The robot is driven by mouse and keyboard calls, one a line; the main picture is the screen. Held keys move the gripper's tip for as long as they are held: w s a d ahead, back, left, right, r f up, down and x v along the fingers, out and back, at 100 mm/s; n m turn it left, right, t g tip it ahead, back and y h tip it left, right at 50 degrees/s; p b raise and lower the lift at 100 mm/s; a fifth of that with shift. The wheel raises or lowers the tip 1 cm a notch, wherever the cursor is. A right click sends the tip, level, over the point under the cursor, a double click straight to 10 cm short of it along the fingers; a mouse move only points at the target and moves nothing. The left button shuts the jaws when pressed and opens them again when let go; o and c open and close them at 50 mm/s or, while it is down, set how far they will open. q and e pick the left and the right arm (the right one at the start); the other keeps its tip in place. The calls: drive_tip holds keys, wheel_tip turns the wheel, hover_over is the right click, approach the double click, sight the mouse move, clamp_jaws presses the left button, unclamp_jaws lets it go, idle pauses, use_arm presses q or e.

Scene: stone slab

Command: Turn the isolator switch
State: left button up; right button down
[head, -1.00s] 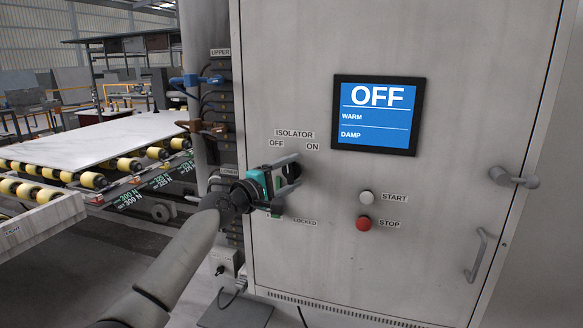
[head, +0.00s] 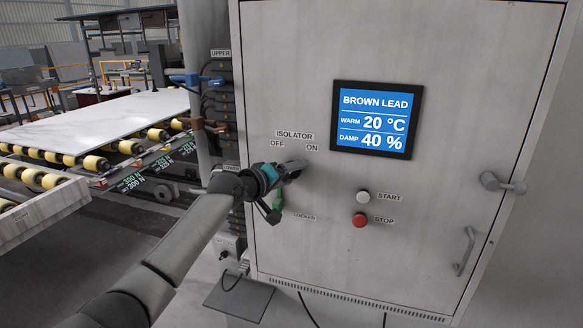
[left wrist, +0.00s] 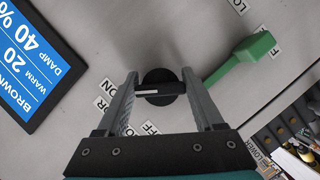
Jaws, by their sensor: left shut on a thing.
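The isolator switch is a round black knob with a bar handle (left wrist: 160,88) on the grey cabinet (head: 290,60). In the left wrist view the handle's white mark points left, toward the display side. My left gripper (head: 294,168) hides the knob in the head view. In the left wrist view its two fingers (left wrist: 160,100) are shut on the handle, one at each end. The ISOLATOR, OFF and ON labels (head: 294,135) sit above the gripper. The display (head: 373,119) reads BROWN LEAD, WARM 20 °C, DAMP 40 %. My right gripper is not in view.
A green lever (left wrist: 243,57) sits beside the knob, below my gripper in the head view. A white START button (head: 363,196) and red STOP button (head: 360,220) are to the right. A pale stone slab (head: 100,122) lies on yellow rollers at the left.

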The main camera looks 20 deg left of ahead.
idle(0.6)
use_arm(q)
drive_tip(key=o, duration=1.4)
drive_tip(key=shift+s+a, duration=0.1)
drive_tip(key=shift+b+v, duration=0.7)
drive_tip(key=shift+v, duration=6.85)
